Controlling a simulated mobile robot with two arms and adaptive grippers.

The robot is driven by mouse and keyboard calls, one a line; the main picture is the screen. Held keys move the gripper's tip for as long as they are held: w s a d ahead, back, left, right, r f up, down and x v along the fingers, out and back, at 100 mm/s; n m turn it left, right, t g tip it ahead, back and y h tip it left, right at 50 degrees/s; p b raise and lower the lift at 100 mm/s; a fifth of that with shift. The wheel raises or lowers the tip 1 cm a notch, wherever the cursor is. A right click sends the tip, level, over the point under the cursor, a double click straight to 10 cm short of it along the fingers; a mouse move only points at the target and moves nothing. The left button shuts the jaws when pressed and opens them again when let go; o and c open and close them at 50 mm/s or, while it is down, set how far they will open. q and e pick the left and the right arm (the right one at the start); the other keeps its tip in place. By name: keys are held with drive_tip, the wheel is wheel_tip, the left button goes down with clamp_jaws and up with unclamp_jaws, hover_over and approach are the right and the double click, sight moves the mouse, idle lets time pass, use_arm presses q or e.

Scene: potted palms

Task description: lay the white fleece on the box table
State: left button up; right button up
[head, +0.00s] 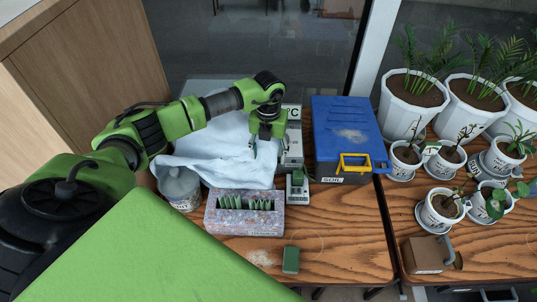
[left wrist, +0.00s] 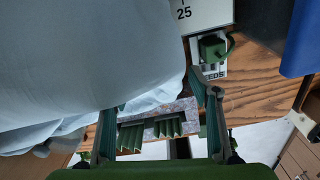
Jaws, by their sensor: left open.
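The white fleece (head: 215,150) lies bunched in a loose, folded heap at the back left of the wooden table (head: 340,240). It fills the upper left of the left wrist view (left wrist: 85,60). My left gripper (head: 258,152) is over the fleece's right edge, pointing down. I cannot tell whether a finger touches the cloth. My arm hides part of the fleece's back edge. My right gripper is not in view.
A speckled planter box (head: 243,222), a grey-lidded pot (head: 180,188) and a green-and-white seed holder (head: 297,188) crowd the fleece. A blue soil box (head: 345,130) stands right of it. A green block (head: 291,260) lies in front. Potted plants (head: 410,100) fill the right table.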

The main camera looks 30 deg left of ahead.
use_arm(q)
drive_tip(key=shift+c, duration=0.3)
clamp_jaws()
idle(1.0)
wheel_tip(320, 180, up, 12)
drive_tip(key=p, duration=0.8)
